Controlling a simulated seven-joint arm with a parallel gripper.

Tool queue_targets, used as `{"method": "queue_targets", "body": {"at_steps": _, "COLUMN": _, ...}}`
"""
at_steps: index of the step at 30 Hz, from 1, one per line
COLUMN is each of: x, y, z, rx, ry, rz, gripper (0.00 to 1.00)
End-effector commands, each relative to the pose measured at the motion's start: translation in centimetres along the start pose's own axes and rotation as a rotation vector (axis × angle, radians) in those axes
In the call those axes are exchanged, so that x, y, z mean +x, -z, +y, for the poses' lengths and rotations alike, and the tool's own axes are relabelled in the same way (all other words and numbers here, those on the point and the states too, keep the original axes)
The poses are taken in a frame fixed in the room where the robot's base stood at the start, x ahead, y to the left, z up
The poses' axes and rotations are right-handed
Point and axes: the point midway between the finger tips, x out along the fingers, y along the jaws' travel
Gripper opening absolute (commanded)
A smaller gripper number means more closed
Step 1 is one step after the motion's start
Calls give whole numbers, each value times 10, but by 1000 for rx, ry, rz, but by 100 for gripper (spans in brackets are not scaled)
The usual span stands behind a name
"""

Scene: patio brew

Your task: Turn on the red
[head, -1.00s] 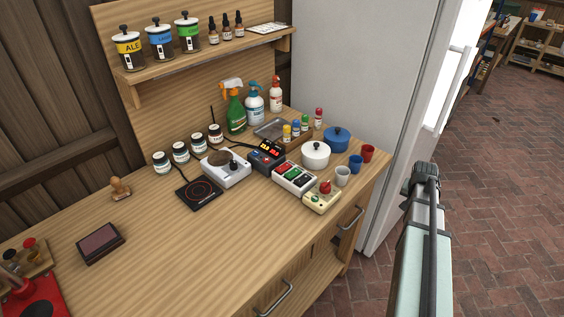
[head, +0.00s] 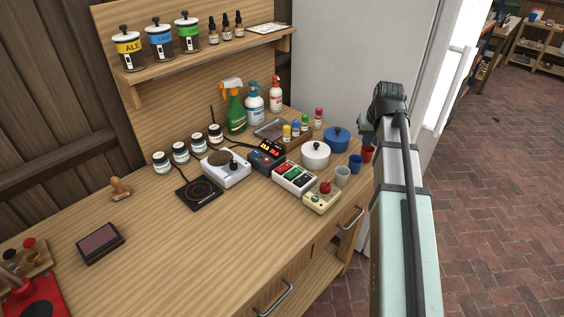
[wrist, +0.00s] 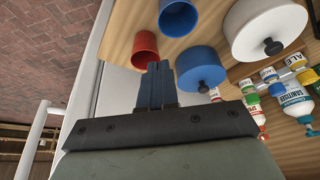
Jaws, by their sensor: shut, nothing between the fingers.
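A white switch box (head: 294,178) with red, green and dark rockers sits near the right end of the wooden counter. Behind is a dark controller (head: 266,156) with red lit displays. My gripper (wrist: 158,66) is shut and empty in the wrist view, near the red cup (wrist: 144,43) and blue lidded pot (wrist: 200,69). In the head view my arm hides the fingers, right of these boxes. The boxes are outside the wrist view.
A white pot (head: 315,154), blue pot (head: 336,139), grey cup (head: 342,176), blue cup (head: 355,164) and red cup (head: 367,153) crowd the counter's right end. A fridge (head: 335,60) stands beyond. The counter's front middle (head: 190,245) is clear.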

Motion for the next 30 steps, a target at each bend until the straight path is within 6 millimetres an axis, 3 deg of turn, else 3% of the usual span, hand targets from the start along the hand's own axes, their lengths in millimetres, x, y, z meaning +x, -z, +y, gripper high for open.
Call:
{"method": "queue_targets", "body": {"at_steps": 1, "x": -9, "y": 2, "z": -22, "rx": -55, "ry": 23, "rz": -6, "gripper": 0}}
{"method": "queue_targets", "body": {"at_steps": 6, "x": -38, "y": 0, "z": -87, "rx": -239, "ry": 96, "rz": -33, "gripper": 0}}
{"method": "queue_targets", "body": {"at_steps": 15, "x": -88, "y": -19, "z": -188, "rx": -555, "ry": 221, "rz": -71, "gripper": 0}}
{"method": "queue_targets", "body": {"at_steps": 22, "x": -114, "y": -34, "z": -232, "rx": -712, "ry": 282, "rz": -86, "gripper": 0}}
{"method": "queue_targets", "body": {"at_steps": 30, "x": -122, "y": -40, "z": -245, "rx": -762, "ry": 301, "rz": -92, "gripper": 0}}
